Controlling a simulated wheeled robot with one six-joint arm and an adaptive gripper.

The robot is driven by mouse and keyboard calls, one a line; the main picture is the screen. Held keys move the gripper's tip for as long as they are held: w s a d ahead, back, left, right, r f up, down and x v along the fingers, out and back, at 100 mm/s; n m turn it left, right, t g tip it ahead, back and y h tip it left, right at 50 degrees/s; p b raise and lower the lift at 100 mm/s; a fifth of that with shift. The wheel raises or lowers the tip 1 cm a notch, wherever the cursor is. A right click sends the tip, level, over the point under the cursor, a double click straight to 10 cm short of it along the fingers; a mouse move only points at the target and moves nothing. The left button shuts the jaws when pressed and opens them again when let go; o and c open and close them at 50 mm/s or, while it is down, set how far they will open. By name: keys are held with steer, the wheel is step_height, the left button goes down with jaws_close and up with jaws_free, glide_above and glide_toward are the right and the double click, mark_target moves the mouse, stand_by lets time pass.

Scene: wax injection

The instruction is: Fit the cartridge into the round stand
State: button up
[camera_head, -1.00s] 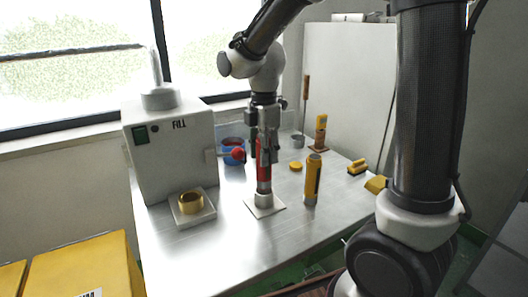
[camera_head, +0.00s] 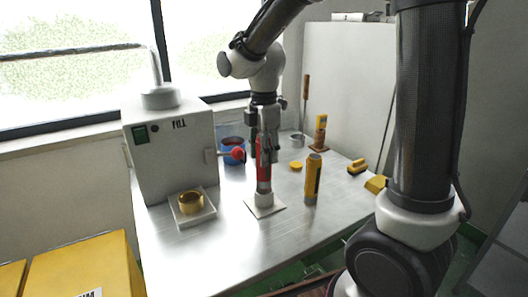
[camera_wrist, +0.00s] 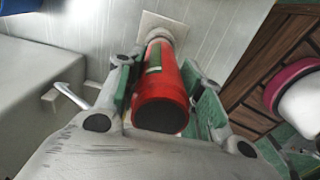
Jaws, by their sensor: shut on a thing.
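A red cartridge (camera_head: 264,172) stands upright above the round stand, and its lower end meets the stand's top. The round stand (camera_head: 264,199) is a short pale cylinder on a square white plate (camera_head: 277,209). My gripper (camera_head: 263,152) points down and is shut on the cartridge. In the wrist view the red cartridge (camera_wrist: 162,95) lies between my gripper's green-lined fingers (camera_wrist: 160,90), with its dark round end towards the camera. The stand (camera_wrist: 157,37) shows beyond it. How deep the cartridge sits in the stand is hard to tell.
A yellow cylinder (camera_head: 313,180) stands close right of the stand. A blue pot (camera_head: 231,150) is behind. The front table is clear.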

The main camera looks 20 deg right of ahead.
mark_target(264, 170)
steer(key=shift+f, duration=3)
steer(key=o, duration=1.4)
steer(key=shift+c, duration=0.2)
steer(key=shift+r, duration=0.1)
step_height(264, 170, up, 12)
steer(key=shift+f, duration=0.1)
